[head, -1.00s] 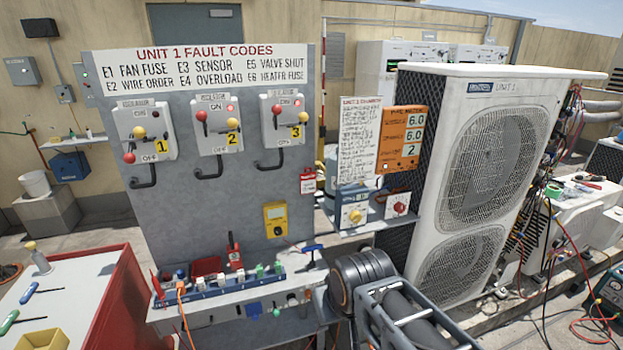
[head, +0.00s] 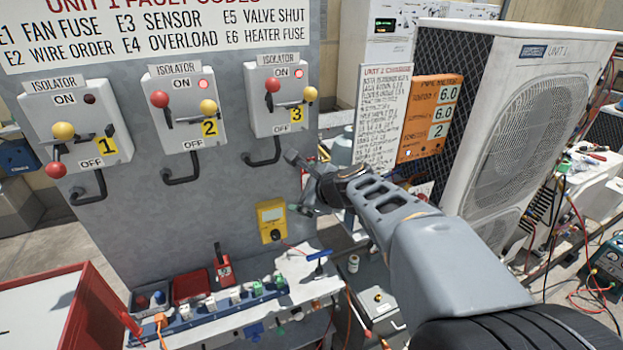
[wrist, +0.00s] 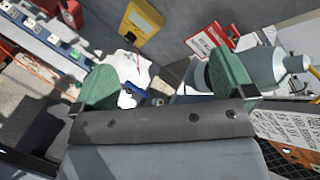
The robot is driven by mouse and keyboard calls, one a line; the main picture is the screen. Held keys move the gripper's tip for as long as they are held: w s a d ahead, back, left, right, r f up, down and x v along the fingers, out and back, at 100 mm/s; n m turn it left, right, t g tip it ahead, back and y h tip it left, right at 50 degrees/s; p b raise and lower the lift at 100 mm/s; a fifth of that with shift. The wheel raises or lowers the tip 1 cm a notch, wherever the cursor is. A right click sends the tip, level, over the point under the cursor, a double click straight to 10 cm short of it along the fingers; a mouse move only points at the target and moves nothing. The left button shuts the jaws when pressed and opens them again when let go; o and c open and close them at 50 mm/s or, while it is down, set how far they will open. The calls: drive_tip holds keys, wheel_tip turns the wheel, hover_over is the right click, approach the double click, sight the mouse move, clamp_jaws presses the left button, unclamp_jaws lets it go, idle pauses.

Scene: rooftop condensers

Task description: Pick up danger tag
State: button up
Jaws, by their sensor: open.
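The danger tag (wrist: 208,42), a red-bordered white card with print, shows in the wrist view beyond my fingers, nearer the right one. In the head view it is mostly hidden behind my gripper at the right edge of the grey panel. My gripper (head: 300,184) is beside that panel edge in the head view. In the wrist view its two green fingertips (wrist: 166,82) are spread apart with nothing held between them. The tag is apart from the fingers, as far as I can see.
The grey panel (head: 200,225) carries isolators with handles. A yellow meter (head: 271,220) hangs just left of my gripper. Below is a shelf with a tool strip (head: 205,318) and a red lock-like item (head: 224,270). The orange pipe meter (head: 428,118) and condenser (head: 540,140) stand right.

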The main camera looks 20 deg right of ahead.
drive_tip(key=w+d+m+t+h, duration=0.25)
drive_tip(key=w+d+m, duration=0.25)
drive_tip(key=d+m, duration=0.45)
drive_tip(key=shift+m+h, duration=0.25)
drive_tip(key=shift+m, duration=0.7)
drive_tip(key=shift+a+b+x, duration=0.15)
drive_tip(key=shift+a+x, duration=0.05)
drive_tip(key=shift+x, duration=2)
drive_tip(key=shift+a+b+x, duration=0.2)
drive_tip(key=shift+x, duration=1.95)
drive_tip(key=shift+a+b+x, duration=0.15)
drive_tip(key=shift+a+x, duration=0.05)
drive_tip(key=shift+x, duration=2)
drive_tip(key=shift+s, duration=0.1)
drive_tip(key=c, duration=1)
drive_tip(key=shift+o, duration=0.2)
drive_tip(key=shift+r, duration=0.1)
